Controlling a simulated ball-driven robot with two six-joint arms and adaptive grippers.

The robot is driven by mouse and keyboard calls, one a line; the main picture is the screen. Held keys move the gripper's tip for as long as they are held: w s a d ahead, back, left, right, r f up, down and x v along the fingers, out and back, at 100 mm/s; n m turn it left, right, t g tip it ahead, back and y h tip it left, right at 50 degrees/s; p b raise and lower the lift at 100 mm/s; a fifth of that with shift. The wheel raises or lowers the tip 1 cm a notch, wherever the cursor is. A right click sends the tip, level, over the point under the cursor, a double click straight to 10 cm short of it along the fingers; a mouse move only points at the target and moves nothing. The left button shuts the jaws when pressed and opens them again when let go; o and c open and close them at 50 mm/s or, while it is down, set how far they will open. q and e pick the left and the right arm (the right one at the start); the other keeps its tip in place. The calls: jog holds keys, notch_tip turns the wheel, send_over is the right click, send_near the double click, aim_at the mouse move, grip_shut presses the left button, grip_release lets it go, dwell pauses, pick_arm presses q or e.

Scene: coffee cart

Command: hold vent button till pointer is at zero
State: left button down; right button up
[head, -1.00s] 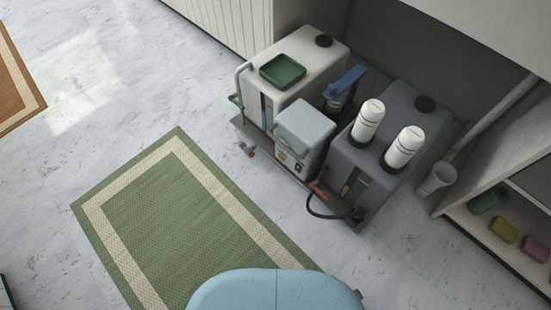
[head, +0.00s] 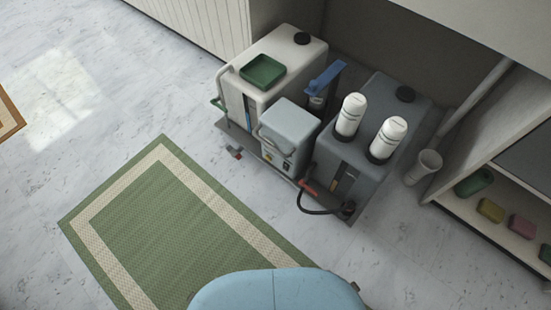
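A cart group of two tanks stands on a low grey base below the counter. I cannot make out a vent button or a gauge pointer at this size. A small grey box (head: 291,126) with a handle sits between the white tank (head: 285,50) and the dark grey tank (head: 374,105); small dark and orange marks show low on its front. A blue lever (head: 325,77) stands behind it. A black hose (head: 319,211) with a red part (head: 310,187) is at the dark tank's front. Neither gripper is in view.
Two white cylinders (head: 350,115) stand on the dark tank and a green tray (head: 262,71) on the white one. A pale cup-like fitting (head: 425,165) and shelf (head: 470,215) are at right. A green mat (head: 170,225) lies on open floor, with my blue body at the bottom.

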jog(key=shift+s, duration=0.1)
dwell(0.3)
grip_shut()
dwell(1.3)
